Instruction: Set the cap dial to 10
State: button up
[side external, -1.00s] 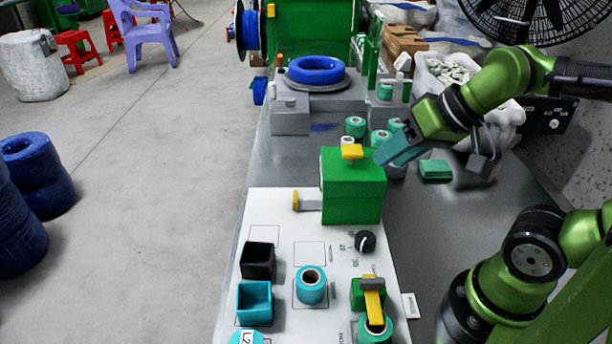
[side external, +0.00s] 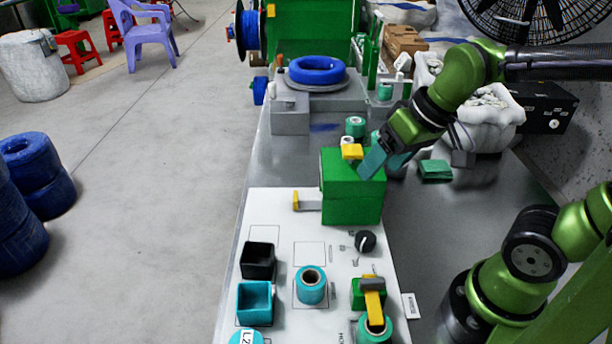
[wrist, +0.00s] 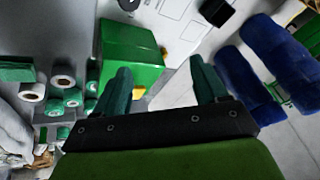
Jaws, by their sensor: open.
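The cap dial looks to be the small black knob (side external: 365,241) on the white board, just in front of the green box (side external: 352,190). Small printed marks lie beside it, too small to read. A light pointer line shows on its face, but its exact setting cannot be told. My gripper (side external: 384,166) is tilted downward at the right rear of the green box, behind and above the knob, and touches no dial. A dark piece at that view's top edge (wrist: 128,4) may be the knob.
The green box, with a yellow top piece (side external: 352,152) and side lever (side external: 296,200), stands between my gripper and the knob. A black cup (side external: 258,260), teal cup (side external: 255,303), teal roll (side external: 311,285) and yellow lever (side external: 373,300) surround the board's front. Teal rolls (side external: 355,127) stand behind.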

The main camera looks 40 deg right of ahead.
aim_at(367, 236)
jog(key=f+n+g, duration=0.1)
jog(key=f+n, duration=0.4)
jog(key=f, duration=0.1)
jog(key=w+f+n+g+h, duration=0.1)
jog(key=f+n+g, duration=0.1)
jog(key=f+n, duration=0.4)
jog(key=d+f+n+g, duration=0.1)
jog(key=f+n+g, duration=0.1)
jog(key=f+n, duration=0.4)
jog(key=shift+w+f+h, duration=0.3)
jog(key=shift+w+f, duration=0.05)
jog(key=shift+f, duration=0.5)
jog(key=c, duration=1.1)
jog(key=shift+o, duration=0.2)
